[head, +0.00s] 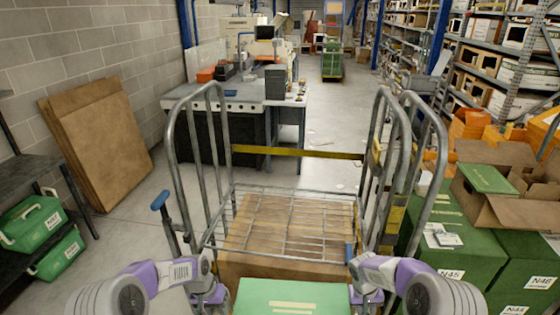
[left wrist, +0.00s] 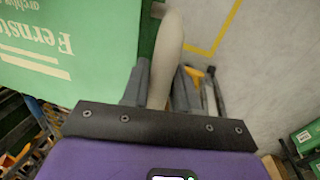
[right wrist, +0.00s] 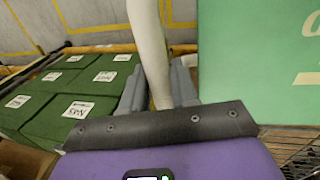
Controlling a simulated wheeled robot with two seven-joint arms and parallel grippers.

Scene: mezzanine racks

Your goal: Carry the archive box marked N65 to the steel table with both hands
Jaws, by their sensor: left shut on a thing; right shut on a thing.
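A green archive box (head: 290,297) with a pale green top is at the bottom middle of the head view, between my two grippers. No N65 mark is readable on it. My left gripper (head: 210,297) is shut on a pale handle (left wrist: 166,55) at the box's side; the box (left wrist: 70,45) fills the upper left of the left wrist view. My right gripper (head: 366,296) is shut on a similar pale handle (right wrist: 148,45), with the box (right wrist: 255,60) at the right of the right wrist view. A grey-topped table (head: 222,104) with equipment stands ahead to the left.
A wire roll cage (head: 290,222) with a cardboard box (head: 270,268) stands directly ahead. Green boxes marked N45 (head: 450,255) and N46 (head: 530,262) stand at the right. Flat cardboard (head: 100,140) leans on the left wall. Beyond the cage, the aisle floor (head: 335,115) is mostly clear.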

